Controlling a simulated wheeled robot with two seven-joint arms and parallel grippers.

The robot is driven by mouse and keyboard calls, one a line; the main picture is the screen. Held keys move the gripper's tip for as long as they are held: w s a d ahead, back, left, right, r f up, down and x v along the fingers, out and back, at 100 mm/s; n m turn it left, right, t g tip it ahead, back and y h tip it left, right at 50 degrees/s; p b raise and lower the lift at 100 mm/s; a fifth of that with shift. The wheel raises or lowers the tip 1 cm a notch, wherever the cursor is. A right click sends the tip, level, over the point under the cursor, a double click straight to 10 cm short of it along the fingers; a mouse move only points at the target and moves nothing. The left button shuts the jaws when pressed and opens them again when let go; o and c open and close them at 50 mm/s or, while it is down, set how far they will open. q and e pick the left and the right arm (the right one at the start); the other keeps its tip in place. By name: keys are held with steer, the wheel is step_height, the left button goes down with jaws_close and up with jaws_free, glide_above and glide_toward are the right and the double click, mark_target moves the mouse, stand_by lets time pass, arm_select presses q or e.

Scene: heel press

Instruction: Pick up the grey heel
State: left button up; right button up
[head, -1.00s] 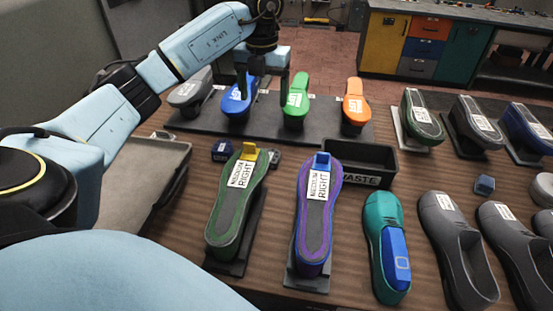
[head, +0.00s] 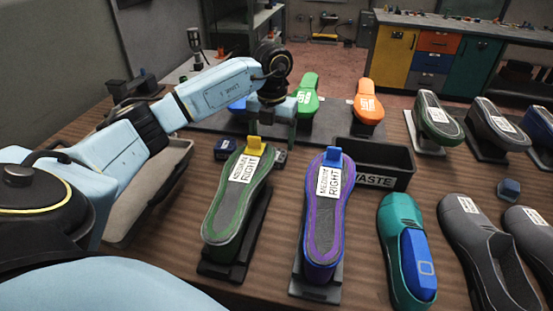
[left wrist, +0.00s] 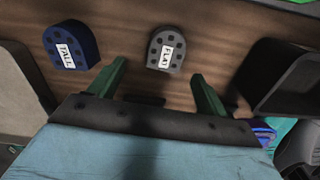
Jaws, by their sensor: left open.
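The grey heel (left wrist: 166,48) is a small D-shaped block with dark holes and a label reading FLAT. It lies on the wooden table. In the head view it shows partly (head: 281,157), just below my left gripper (head: 275,138). My left gripper is open and empty. In the left wrist view its two fingers (left wrist: 158,72) are spread, with the grey heel ahead between their lines and apart from them. A dark blue heel (left wrist: 70,47) labelled TALL lies to its left, also in the head view (head: 224,149). My right gripper is out of view.
A black WASTE bin (head: 374,181) stands right of the grey heel. Green (head: 225,222) and purple (head: 322,230) soles on stands, each labelled RIGHT, are in front. Coloured shoe forms, including an orange one (head: 368,100), stand behind. A grey tray (head: 150,190) is at the left.

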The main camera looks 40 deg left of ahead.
mark_target(277, 157)
arm_select(q)
steer(key=shift+d+f, duration=0.1)
steer(key=shift+f, duration=0.45)
steer(key=f, duration=0.3)
steer(key=shift+w+d+f, duration=0.1)
steer(key=shift+d+f, duration=0.15)
steer(key=shift+f, duration=0.4)
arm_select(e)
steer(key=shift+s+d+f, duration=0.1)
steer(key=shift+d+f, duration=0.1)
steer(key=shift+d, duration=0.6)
arm_select(q)
steer(key=c, duration=0.9)
steer(key=shift+c, duration=0.9)
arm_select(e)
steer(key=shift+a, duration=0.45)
